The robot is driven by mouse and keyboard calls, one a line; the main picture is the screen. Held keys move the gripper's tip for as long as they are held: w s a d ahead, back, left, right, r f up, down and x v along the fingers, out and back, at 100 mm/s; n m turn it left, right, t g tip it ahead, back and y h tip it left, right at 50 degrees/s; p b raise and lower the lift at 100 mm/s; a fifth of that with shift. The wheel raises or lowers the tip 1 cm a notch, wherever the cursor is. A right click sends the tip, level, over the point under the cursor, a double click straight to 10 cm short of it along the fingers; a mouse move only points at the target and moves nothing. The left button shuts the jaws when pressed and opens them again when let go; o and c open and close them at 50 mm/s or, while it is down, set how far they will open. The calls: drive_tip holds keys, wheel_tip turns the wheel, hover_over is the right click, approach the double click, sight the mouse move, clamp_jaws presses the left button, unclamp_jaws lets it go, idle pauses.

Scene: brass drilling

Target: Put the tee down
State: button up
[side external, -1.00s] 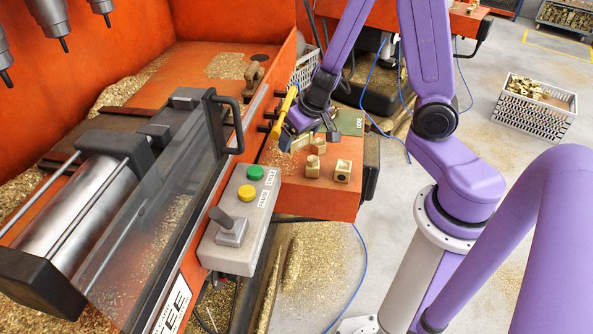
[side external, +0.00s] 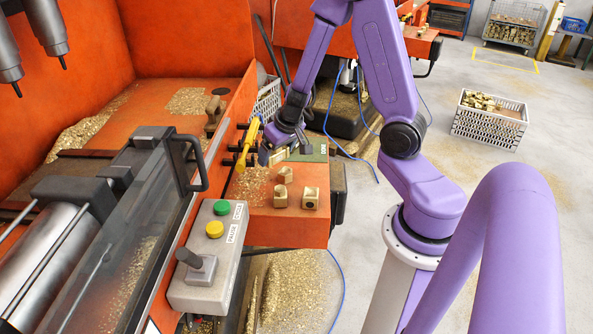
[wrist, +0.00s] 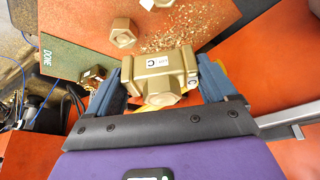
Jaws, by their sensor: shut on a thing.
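My gripper (wrist: 160,86) is shut on a brass tee (wrist: 150,70), with one blue finger at each end of it. The tee carries a white label with a C, and its hexagonal end faces the wrist camera. In the side view, my gripper (side external: 275,154) is over the back of the orange shelf, beside the green pad marked DONE (side external: 312,151). The tee is small and partly hidden there. I cannot tell whether it touches the surface. The pad also shows at the left in the wrist view (wrist: 60,25).
Several brass fittings (side external: 310,197) stand on the orange shelf (side external: 262,222) in front of my gripper. A yellow-handled tool (side external: 248,135) is close on the left. The control box (side external: 210,250) and the machine's clear guard (side external: 130,235) are at the left. A crate (side external: 490,125) stands on the floor.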

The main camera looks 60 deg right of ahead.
drive_tip(key=w+d+f+m+h, duration=0.2)
drive_tip(key=d+m, duration=0.3)
drive_tip(key=d, duration=0.2)
drive_tip(key=m+g+h, duration=0.1)
drive_tip(key=m+g, duration=0.1)
drive_tip(key=m, duration=0.3)
hover_over(297, 168)
wheel_tip(297, 168, down, 3)
drive_tip(key=shift+s+a+f, duration=0.1)
drive_tip(key=shift+a+f, duration=0.05)
drive_tip(key=shift+f, duration=1)
drive_tip(key=shift+s+a+f, duration=0.1)
drive_tip(key=shift+a+f, duration=0.1)
drive_tip(key=shift+f, duration=1)
drive_tip(key=shift+s+a+f, duration=0.1)
drive_tip(key=shift+a+f, duration=0.05)
drive_tip(key=shift+f, duration=1)
drive_tip(key=shift+f, duration=0.15)
drive_tip(key=o, duration=1.5)
drive_tip(key=shift+c, duration=0.2)
